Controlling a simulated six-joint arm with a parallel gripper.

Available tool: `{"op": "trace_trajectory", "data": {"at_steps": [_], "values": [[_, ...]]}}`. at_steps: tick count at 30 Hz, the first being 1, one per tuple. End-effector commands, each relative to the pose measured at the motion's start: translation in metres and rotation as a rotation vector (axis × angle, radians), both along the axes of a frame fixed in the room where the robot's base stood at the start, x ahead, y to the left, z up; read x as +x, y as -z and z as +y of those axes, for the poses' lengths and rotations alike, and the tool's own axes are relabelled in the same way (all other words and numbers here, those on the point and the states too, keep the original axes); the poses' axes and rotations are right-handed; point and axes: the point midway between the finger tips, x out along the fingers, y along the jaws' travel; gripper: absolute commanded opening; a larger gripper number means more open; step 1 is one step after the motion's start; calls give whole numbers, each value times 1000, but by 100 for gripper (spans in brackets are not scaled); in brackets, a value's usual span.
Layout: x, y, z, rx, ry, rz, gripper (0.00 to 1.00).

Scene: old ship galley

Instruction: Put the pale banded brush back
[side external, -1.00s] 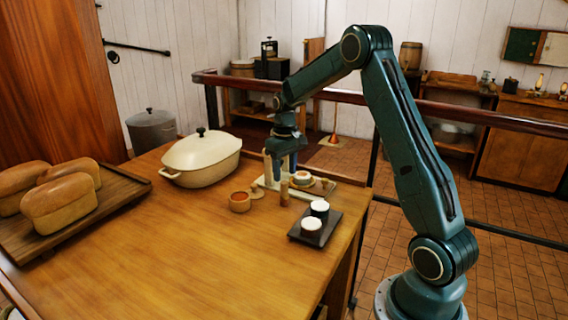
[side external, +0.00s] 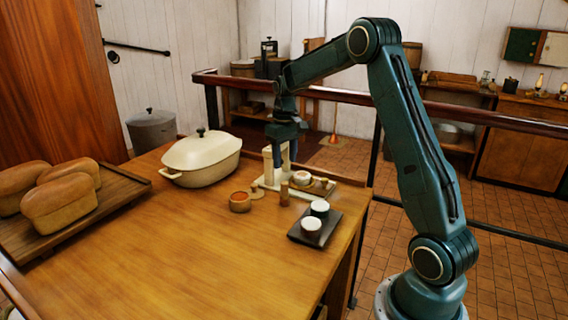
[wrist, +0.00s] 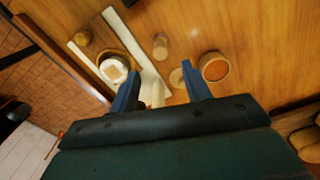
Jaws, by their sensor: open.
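My gripper (wrist: 160,92) is open, pointing down above a pale stand (side external: 268,166) near the table's far right edge. The stand's long pale base (wrist: 132,38) runs past the fingers in the wrist view. A pale upright piece (wrist: 154,94) shows between and below the fingers; it may be the pale banded brush in the stand, but bands are too small to make out. The fingers appear apart from it. A small upright tan cylinder (side external: 284,194) stands in front of the stand; it also shows in the wrist view (wrist: 160,46).
A dark tray (side external: 298,235) holds two cups. A cream pot (side external: 202,160) stands left; the front table is clear.

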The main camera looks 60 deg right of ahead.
Motion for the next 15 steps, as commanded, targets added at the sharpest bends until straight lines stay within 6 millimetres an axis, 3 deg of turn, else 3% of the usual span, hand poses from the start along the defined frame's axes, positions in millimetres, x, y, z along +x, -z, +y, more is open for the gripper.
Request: {"op": "trace_trajectory", "data": {"at_steps": [8, 15], "values": [[-4, -17, 16, -12, -15, -21, 48], [-22, -57, 59, -37, -53, -77, 48]]}}
